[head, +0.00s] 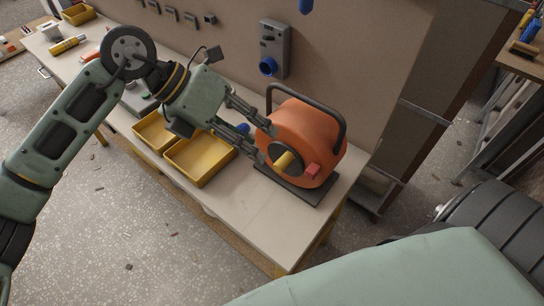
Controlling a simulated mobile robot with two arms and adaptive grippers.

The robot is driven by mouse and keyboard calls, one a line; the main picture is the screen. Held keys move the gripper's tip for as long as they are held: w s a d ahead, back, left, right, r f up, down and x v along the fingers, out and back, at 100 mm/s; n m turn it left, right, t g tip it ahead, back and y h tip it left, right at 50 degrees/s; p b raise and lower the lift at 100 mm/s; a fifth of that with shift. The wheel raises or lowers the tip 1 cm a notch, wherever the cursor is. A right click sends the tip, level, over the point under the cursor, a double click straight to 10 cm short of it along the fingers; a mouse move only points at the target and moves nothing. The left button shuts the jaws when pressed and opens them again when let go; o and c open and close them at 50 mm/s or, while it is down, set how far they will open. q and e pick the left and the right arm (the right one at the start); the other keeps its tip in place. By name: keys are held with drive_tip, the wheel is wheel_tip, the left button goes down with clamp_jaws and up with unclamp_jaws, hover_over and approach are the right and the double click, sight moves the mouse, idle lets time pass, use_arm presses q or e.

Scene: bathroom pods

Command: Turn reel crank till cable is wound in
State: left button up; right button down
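An orange cable reel (313,125) with a black carry handle stands on a dark base plate near the right end of the workbench. Its front face has a dark round recess with a yellow crank grip (288,161) and a red piece (312,170) beside it. My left gripper (265,143) is open at the left side of the reel, its fingers spread one above the other. The lower fingertip is close to the crank; I cannot tell whether it touches. A blue connector (243,129) shows behind the fingers. The cable itself cannot be made out. My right gripper is not in view.
Yellow bins (201,157) stand on the workbench (262,224) left of the reel. A grey wall socket box (275,50) with a blue outlet is on the panel behind. The bench front right of the bins is clear.

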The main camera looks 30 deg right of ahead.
sight(276, 163)
use_arm(q)
drive_tip(key=shift+y, duration=0.3)
drive_tip(key=p+x, duration=0.2)
drive_tip(key=x, duration=0.4)
drive_tip(key=shift+w+a+f, duration=0.1)
drive_tip(key=shift+a+f, duration=0.05)
drive_tip(key=shift+f, duration=0.1)
drive_tip(key=shift+d+f, duration=0.35)
drive_tip(key=shift+f, duration=0.3)
clamp_jaws()
